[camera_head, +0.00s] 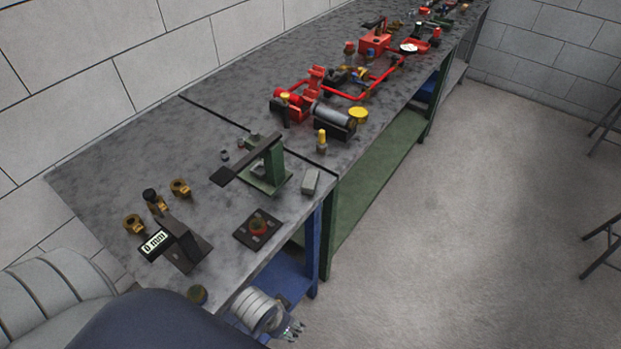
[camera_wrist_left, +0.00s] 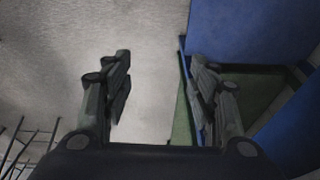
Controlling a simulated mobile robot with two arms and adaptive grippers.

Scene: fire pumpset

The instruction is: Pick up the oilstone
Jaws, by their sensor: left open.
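A small grey block that looks like the oilstone (camera_head: 311,181) lies near the front edge of the bench, just right of the green stand. My left gripper (camera_head: 292,330) is low in the head view, beside the bench's front edge and apart from the block. In the left wrist view, the two fingers of this gripper (camera_wrist_left: 160,85) are spread with nothing between them. The block does not show in the left wrist view. My right gripper is not in view.
The green stand with a dark arm (camera_head: 266,170) is beside the block. A dark square plate with a reddish ring (camera_head: 257,229) and a display gauge (camera_head: 155,243) are closer. Red pump parts (camera_head: 320,95) fill the far bench. Open floor (camera_head: 450,230) lies to the right.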

